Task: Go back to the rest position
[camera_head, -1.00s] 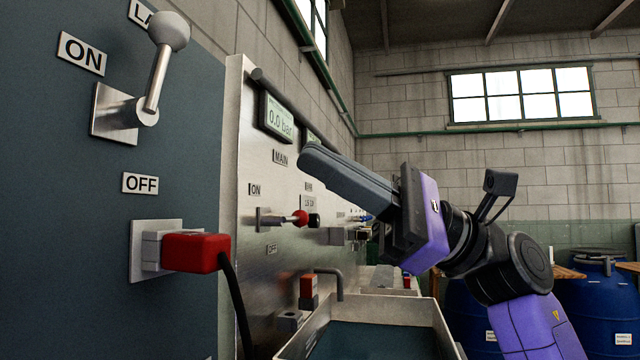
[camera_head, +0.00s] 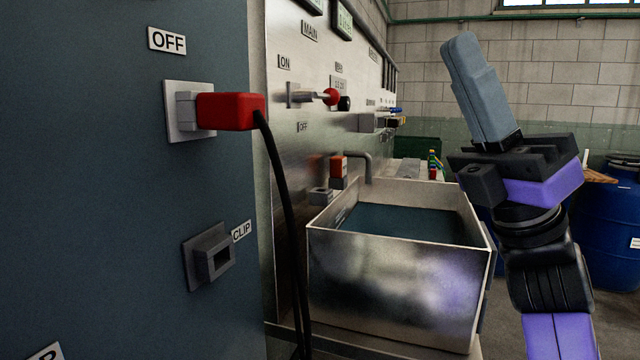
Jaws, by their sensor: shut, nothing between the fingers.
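My gripper (camera_head: 462,42) is on the right side of the head view, on my raised purple and black arm. Its grey fingers are together and point up, tilted a little to the left. Nothing shows between them. The gripper is in open air, apart from the panels, and appears to the right of the metal panel and above the right edge of the metal basin.
A blue-grey panel on the left carries a red plug (camera_head: 230,111) in a socket, a black cable (camera_head: 281,180) and a CLIP holder (camera_head: 211,257). A metal panel (camera_head: 300,150) has a red-knobbed lever (camera_head: 331,97). A metal basin (camera_head: 400,285) stands below. Blue barrels (camera_head: 608,225) stand behind.

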